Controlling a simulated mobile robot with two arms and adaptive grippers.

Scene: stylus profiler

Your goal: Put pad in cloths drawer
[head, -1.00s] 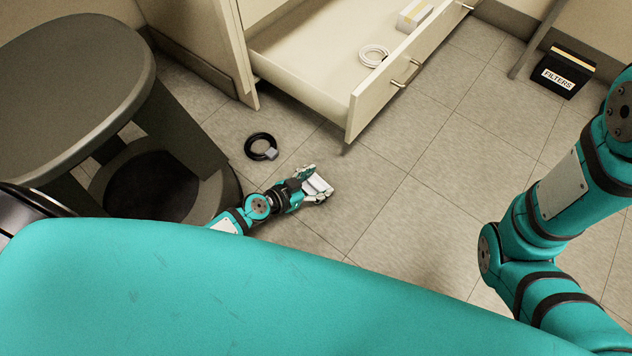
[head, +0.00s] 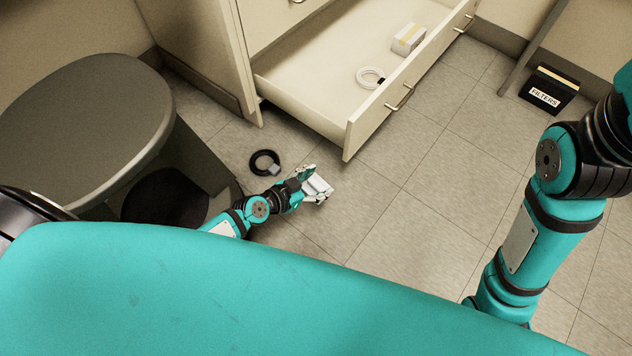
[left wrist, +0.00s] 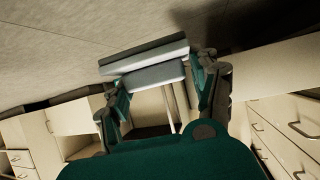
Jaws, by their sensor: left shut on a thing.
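My left gripper (head: 318,187) is shut on a pale, flat pad, low over the floor in front of the open drawer. In the left wrist view the pad (left wrist: 150,74) shows as light grey and white layers between the two fingers of the gripper (left wrist: 160,82). A pulled-out cream drawer (head: 300,95) is in the upper middle of the head view, beyond the gripper and apart from it. I see no label on it. My right arm shows at the right edge, but its gripper is out of view.
A white cable coil (head: 370,78) and a small white-and-yellow box (head: 408,39) lie in the drawer. A black coil (head: 264,163) lies on the floor beside my left gripper. A black FILTERS box (head: 548,90) sits right. The middle floor is clear.

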